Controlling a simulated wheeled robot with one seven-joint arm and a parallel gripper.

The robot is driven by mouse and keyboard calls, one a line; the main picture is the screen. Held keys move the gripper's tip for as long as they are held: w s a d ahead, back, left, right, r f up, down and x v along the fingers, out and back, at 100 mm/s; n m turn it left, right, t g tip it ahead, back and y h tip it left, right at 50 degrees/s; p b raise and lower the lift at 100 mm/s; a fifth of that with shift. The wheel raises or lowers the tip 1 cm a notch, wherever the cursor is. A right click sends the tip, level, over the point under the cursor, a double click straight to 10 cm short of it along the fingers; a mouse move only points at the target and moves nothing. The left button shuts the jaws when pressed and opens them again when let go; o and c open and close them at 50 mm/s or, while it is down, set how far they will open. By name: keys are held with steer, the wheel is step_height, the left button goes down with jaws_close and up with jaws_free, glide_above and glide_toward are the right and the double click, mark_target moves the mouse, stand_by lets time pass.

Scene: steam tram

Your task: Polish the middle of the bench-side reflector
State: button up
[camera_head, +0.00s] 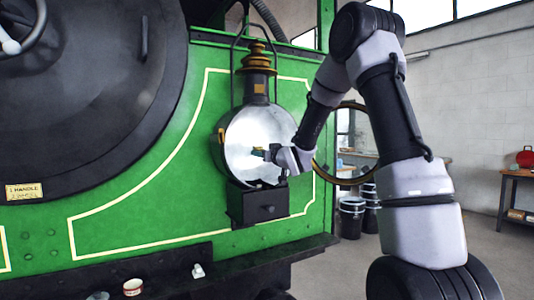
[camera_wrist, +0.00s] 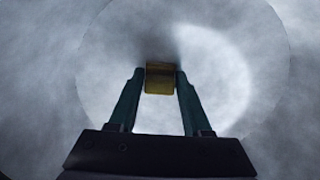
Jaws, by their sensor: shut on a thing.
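The reflector (camera_head: 243,132) is a round silvery dish inside the open lamp on the green tram front. It fills the wrist view (camera_wrist: 222,75), cloudy grey with a brighter round patch around the middle. My gripper (camera_head: 262,152) is in front of the dish, a little right of and below its middle in the head view. In the wrist view my gripper (camera_wrist: 160,78) is shut on a yellow pad (camera_wrist: 160,83). The pad sits over the bright patch, with a dark shadow by its far edge. I cannot tell for sure whether it touches.
The lamp's round door (camera_head: 317,162) stands open on the right, close to my arm. A dark box (camera_head: 262,206) sits under the lamp. A red-and-white tin (camera_head: 132,286) and a crumpled white thing (camera_head: 198,270) are on the ledge below. A workbench (camera_head: 517,176) stands far right.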

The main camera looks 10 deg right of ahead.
steer(key=shift+s+a, duration=0.1)
steer(key=shift+a, duration=0.15)
steer(key=shift+v, duration=2.8)
steer(key=shift+d, duration=0.15)
steer(key=v, duration=0.3)
